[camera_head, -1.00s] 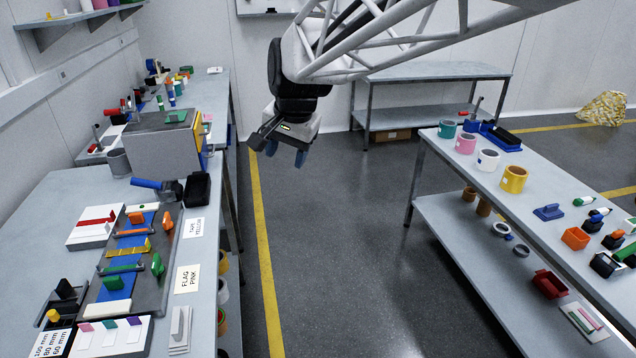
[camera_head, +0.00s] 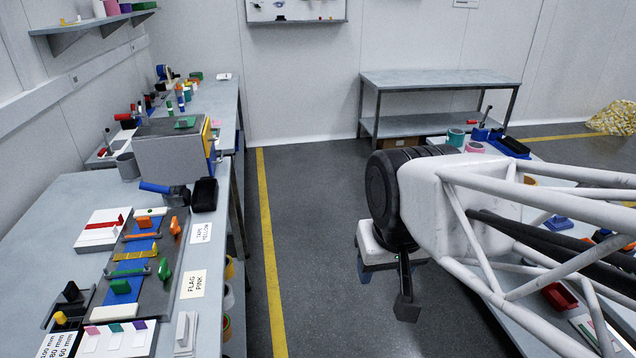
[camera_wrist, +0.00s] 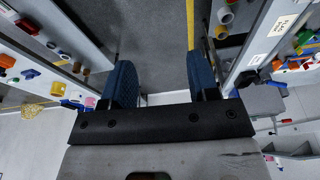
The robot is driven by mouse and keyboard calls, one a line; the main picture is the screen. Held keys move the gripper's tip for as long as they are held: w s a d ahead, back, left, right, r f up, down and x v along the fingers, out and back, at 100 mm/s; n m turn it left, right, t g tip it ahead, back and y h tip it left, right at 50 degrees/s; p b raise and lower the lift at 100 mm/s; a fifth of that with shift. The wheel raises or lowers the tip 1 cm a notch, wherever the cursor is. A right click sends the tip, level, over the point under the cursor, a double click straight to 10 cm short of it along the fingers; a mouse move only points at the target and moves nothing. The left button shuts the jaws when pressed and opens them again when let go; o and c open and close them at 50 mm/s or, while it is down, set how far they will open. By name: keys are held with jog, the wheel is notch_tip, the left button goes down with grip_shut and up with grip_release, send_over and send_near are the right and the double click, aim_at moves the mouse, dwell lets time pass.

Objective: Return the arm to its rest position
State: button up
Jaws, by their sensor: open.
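My gripper (camera_head: 380,268) hangs over the open floor between the left bench and the right bench, pointing down. In the wrist view its two blue fingers (camera_wrist: 160,84) stand wide apart with only floor between them, so it is open and empty. In the head view my arm reaches in from the right, and its white truss hides much of the right bench.
The left bench (camera_head: 62,200) holds a grey tray (camera_head: 155,285) with colored parts, a grey box (camera_head: 168,158) and labels. The right bench is partly hidden behind my arm. An empty grey table (camera_head: 440,78) stands at the back. The floor (camera_head: 310,190) in the aisle is clear.

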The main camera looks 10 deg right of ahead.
jog(key=shift+s+d+f, duration=0.15)
jog(key=shift+s+f, duration=0.2)
jog(key=shift+s, duration=0.3)
